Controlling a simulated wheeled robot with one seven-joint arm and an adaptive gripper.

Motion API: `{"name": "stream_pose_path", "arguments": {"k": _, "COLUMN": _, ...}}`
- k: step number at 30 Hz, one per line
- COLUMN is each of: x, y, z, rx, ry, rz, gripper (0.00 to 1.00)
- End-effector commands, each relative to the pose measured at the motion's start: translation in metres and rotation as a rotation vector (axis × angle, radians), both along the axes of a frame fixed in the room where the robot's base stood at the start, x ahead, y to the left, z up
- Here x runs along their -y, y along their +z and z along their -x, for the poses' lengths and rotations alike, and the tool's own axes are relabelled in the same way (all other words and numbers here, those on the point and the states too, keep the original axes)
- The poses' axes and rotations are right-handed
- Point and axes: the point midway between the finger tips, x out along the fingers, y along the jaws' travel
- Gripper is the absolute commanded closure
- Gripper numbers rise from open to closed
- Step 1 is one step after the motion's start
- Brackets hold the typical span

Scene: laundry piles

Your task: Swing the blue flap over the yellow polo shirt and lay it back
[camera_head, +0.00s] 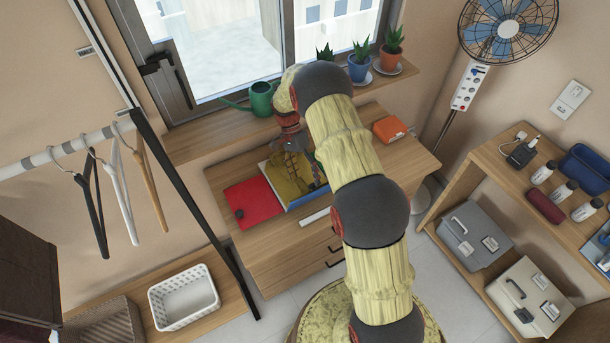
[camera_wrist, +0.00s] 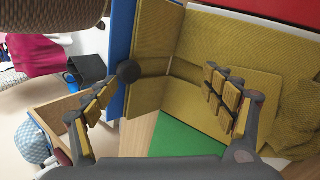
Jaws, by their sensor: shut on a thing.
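The yellow polo shirt (camera_head: 287,178) lies on the folding board on the wooden dresser; it fills much of the wrist view (camera_wrist: 245,42). The blue flap (camera_wrist: 121,35) stands tilted up at the left of the wrist view, with part of the shirt against it and a dark round knob (camera_wrist: 129,72) at its edge. In the head view a blue edge (camera_head: 308,198) shows below the shirt. My arm hides the board's right side.
The red flap (camera_head: 254,203) lies flat at the left with a dark knob. A green panel (camera_wrist: 187,138) shows low in the wrist view. An orange box (camera_head: 389,129) sits on the dresser's right. A green watering can (camera_head: 261,98) and potted plants stand on the sill behind.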

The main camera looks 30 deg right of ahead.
Motion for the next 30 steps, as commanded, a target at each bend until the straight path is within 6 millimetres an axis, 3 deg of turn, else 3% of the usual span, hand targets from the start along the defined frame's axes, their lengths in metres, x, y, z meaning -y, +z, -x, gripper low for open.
{"name": "stream_pose_path", "arguments": {"k": 20, "x": 0.000, "y": 0.000, "z": -0.011, "rx": 0.008, "ry": 0.001, "rz": 0.001, "gripper": 0.44}}
{"name": "stream_pose_path", "arguments": {"k": 21, "x": 0.000, "y": 0.000, "z": -0.013, "rx": 0.007, "ry": 0.001, "rz": 0.001, "gripper": 0.44}}
{"name": "stream_pose_path", "arguments": {"k": 23, "x": 0.000, "y": 0.002, "z": -0.017, "rx": 0.008, "ry": 0.001, "rz": 0.001, "gripper": 0.58}}
{"name": "stream_pose_path", "arguments": {"k": 30, "x": -0.002, "y": 0.007, "z": -0.032, "rx": 0.007, "ry": 0.000, "rz": -0.001, "gripper": 0.58}}
